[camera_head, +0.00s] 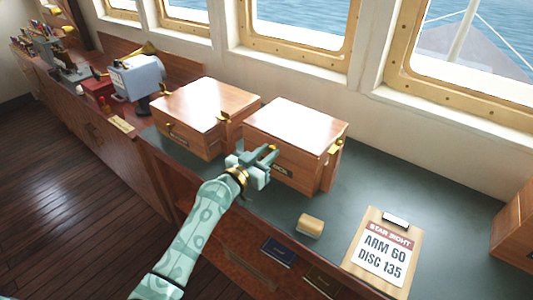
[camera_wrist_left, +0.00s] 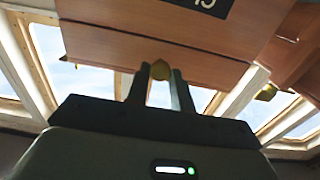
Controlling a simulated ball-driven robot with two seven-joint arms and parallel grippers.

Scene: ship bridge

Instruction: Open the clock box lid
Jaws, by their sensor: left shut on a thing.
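Two wooden boxes stand side by side on the counter with their lids down. The right box (camera_head: 313,167) has a dark label on its front, partly hidden by my gripper, so I cannot read it all. Its pale, shiny lid (camera_head: 297,122) lies flat. My left gripper (camera_head: 268,154) is at the front of this box. In the left wrist view its two fingers (camera_wrist_left: 160,80) are shut on a small brass knob (camera_wrist_left: 160,68) at the box front, near the lid seam. The left box (camera_head: 192,132) also has brass fittings. My right gripper is not in view.
A small wooden block (camera_head: 310,226) and a clipboard (camera_head: 385,249) lie on the counter to the right. Another wooden box (camera_head: 515,230) stands at the right edge. A grey device (camera_head: 138,78) is at the left. Windows line the back wall.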

